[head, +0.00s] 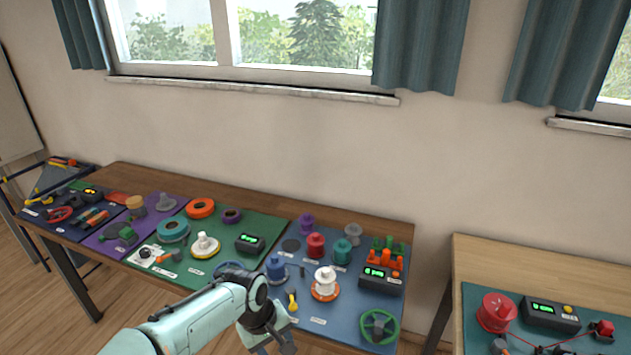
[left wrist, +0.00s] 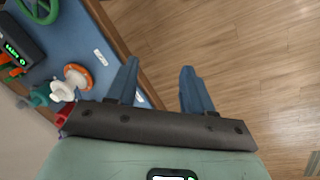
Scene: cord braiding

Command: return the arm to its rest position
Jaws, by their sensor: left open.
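My left arm comes in from the bottom of the head view, and its gripper (head: 284,343) is at the front edge of the long brown table (head: 405,232). In the left wrist view the two blue-grey fingers of my left gripper (left wrist: 162,88) stand apart with nothing between them. Wooden floor shows beyond them, with the table's edge close to the left finger. My right gripper is in neither view.
The blue mat (head: 340,320) holds a white spool on an orange base (head: 325,283), a green ring (head: 380,326), a display box (head: 380,280) and several other spools. A second table (head: 520,255) with a red spool (head: 496,312) stands at the right. Floor lies between the tables.

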